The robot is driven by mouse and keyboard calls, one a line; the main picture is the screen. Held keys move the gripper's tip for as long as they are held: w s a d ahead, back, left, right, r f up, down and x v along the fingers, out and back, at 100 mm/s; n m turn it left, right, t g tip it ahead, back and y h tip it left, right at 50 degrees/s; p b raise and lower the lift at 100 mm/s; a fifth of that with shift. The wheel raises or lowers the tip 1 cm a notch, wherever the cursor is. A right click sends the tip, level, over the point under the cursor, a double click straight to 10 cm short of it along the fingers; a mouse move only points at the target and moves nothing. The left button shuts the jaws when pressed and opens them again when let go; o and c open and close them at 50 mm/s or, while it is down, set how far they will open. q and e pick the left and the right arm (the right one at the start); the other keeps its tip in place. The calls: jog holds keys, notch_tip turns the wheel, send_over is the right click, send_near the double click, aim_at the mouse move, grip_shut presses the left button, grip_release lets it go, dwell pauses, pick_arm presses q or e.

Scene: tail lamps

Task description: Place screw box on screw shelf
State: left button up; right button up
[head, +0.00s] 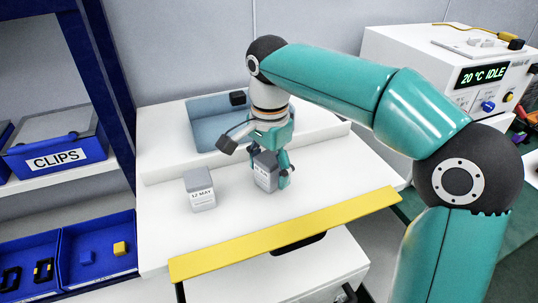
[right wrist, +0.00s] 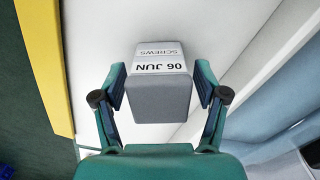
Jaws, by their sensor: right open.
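A grey box (head: 266,172) with a white label stands on the white table (head: 330,175). In the right wrist view this box (right wrist: 159,90) reads "06 JUN" and "SCREWS". My right gripper (head: 258,160) is at the box, pointing down, its jaws open. In the right wrist view the fingers of my right gripper (right wrist: 160,100) stand on either side of the box, with narrow gaps. A second grey box (head: 200,190), labelled "12 MAY", stands to the left. No shelf marked for screws is readable. My left gripper is not in view.
A dark blue shelf unit (head: 112,70) at the left holds a blue "CLIPS" bin (head: 55,150) and lower blue bins (head: 100,262). A pale blue recessed tray (head: 205,125) is behind the gripper. A yellow strip (head: 290,232) edges the table. A white device (head: 425,50) reads "20 °C IDLE".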

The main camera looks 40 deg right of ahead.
aim_at(269, 157)
notch_tip(269, 157, up, 11)
jog(key=shift+r+p, duration=0.1)
jog(key=shift+p, duration=0.95)
jog(key=shift+r, duration=0.45)
